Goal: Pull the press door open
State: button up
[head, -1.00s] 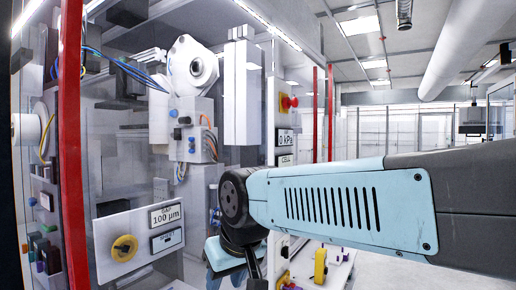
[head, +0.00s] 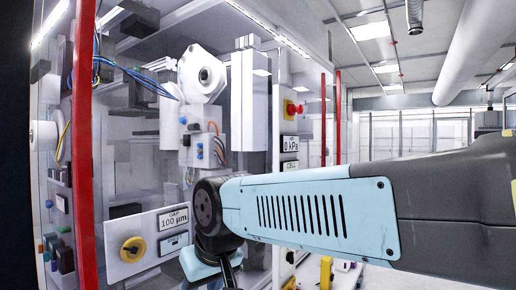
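The press is a large machine behind clear panels, with a white roller unit (head: 203,75) inside. Red upright bars frame its front: a near one (head: 84,150) at the left and a far pair (head: 330,120) to the right of the middle. I cannot tell which panel is the press door, and no handle is clearly visible. My arm (head: 310,215) reaches in from the right and crosses in front of the machine's lower part. My gripper is beyond the bottom edge of the head view, so its fingers and anything between them are hidden.
A red stop button (head: 291,109) sits above a kPa display (head: 290,143). A yellow object (head: 326,270) stands low behind my arm. Open floor shows at the lower right.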

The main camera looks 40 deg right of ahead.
aim_at(82, 176)
jog(key=u, duration=1)
jog(key=k, duration=1.6)
jog(key=z, duration=1.5)
jog(key=i, duration=1)
jog(key=u, duration=0.05)
